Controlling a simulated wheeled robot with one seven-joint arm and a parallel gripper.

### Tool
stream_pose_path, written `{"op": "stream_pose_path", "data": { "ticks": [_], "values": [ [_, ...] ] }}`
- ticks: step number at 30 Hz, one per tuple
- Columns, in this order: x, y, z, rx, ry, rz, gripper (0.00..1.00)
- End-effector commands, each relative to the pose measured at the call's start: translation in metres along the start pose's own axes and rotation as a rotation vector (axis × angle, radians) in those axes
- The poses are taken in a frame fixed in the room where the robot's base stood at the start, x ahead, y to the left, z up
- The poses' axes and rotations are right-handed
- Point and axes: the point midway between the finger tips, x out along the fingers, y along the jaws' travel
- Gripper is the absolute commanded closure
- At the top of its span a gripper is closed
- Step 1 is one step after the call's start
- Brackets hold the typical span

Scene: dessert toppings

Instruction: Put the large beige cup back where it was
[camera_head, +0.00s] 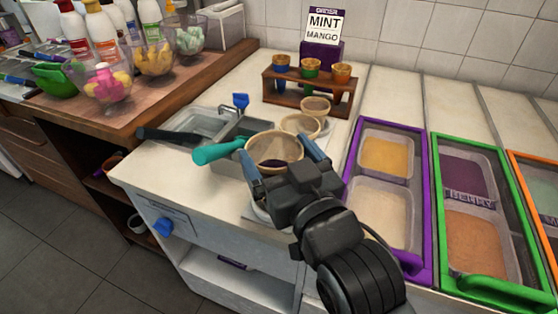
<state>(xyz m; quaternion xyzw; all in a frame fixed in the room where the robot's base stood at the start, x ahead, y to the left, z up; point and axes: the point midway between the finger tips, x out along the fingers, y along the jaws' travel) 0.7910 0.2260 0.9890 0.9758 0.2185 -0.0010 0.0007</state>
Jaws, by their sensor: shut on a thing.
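A large beige cup (275,148) with a wide round rim and a dark inside is between the blue fingers of my gripper (277,158). My gripper is shut on it over the white counter, near a teal-handled tool. The cup's lower part is partly hidden by the fingers and wrist. Behind it are two smaller-looking beige cups (301,124) and (315,104), one behind the other. I cannot tell whether the held cup touches the surface below it.
A metal basin (197,124) and a teal handle (217,151) are to the left. A wooden rack (303,93) with several cones stands behind. Purple-framed (350,175) and green-framed (438,170) topping bins lie to the right. Bowls and bottles fill the wooden counter at upper left.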

Motion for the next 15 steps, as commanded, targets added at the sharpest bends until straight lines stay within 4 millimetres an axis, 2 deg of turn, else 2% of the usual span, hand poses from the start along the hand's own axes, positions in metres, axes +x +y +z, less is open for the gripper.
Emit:
{"op": "stream_pose_path", "data": {
  "ticks": [3, 10, 11, 13, 15],
  "values": [
    [0.0000, -0.0003, 0.0120, 0.001, 0.001, -0.001, 0.70],
    [-0.0001, 0.0002, 0.0135, 0.001, 0.003, 0.000, 0.70],
    [-0.0001, 0.0002, 0.0141, 0.001, 0.002, 0.000, 0.06],
    [0.0000, 0.0002, 0.0140, 0.001, 0.002, 0.000, 0.00],
    [-0.0001, 0.0002, 0.0139, 0.001, 0.002, 0.000, 0.00]
  ]
}}
